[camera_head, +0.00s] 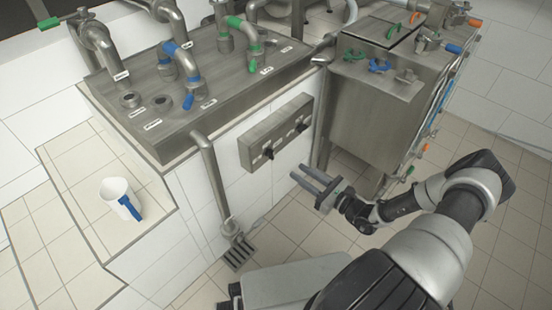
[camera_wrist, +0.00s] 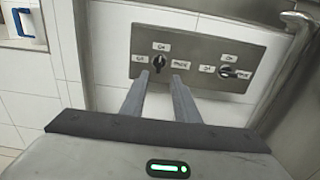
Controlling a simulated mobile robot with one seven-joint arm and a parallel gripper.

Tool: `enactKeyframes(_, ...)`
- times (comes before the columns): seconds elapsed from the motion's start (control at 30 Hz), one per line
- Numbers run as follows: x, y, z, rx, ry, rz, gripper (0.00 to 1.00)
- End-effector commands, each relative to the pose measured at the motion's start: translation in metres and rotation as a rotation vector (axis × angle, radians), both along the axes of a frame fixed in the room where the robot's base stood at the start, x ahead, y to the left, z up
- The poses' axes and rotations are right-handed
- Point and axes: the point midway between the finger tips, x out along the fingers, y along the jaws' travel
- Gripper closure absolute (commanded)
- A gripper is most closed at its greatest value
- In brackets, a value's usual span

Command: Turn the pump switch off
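A grey metal switch panel (camera_head: 258,135) is on the white tiled wall of the counter. It carries two black rotary knobs, a left knob (camera_head: 268,153) and a right knob (camera_head: 301,127). In the wrist view, the panel (camera_wrist: 195,38) has small labels too blurred to read surely. The left knob (camera_wrist: 159,62) looks roughly upright there, the right knob (camera_wrist: 230,73) nearly level. My gripper (camera_head: 302,176) is in front of the panel, its two fingers apart and empty. In the wrist view, the gripper (camera_wrist: 160,77) has its fingertips just below the left knob, which appears between them.
A white cup with a blue handle (camera_head: 115,192) stands on the tiled ledge at left. A pipe (camera_head: 211,180) runs down left of the panel to a floor drain (camera_head: 238,254). A steel tank (camera_head: 370,112) with valves stands to the right.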

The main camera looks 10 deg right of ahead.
Motion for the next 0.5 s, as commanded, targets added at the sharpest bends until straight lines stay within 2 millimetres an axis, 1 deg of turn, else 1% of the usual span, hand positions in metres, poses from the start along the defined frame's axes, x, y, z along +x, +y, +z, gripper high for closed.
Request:
enactKeyframes(0.03,0.009,0.008,-0.002,0.0,-0.002,0.004,0.72)
enactKeyframes(0.3,0.056,0.043,-0.002,0.0,-0.001,0.005,0.72)
enactKeyframes(0.5,0.083,0.061,-0.002,-0.001,0.0,0.003,0.72)
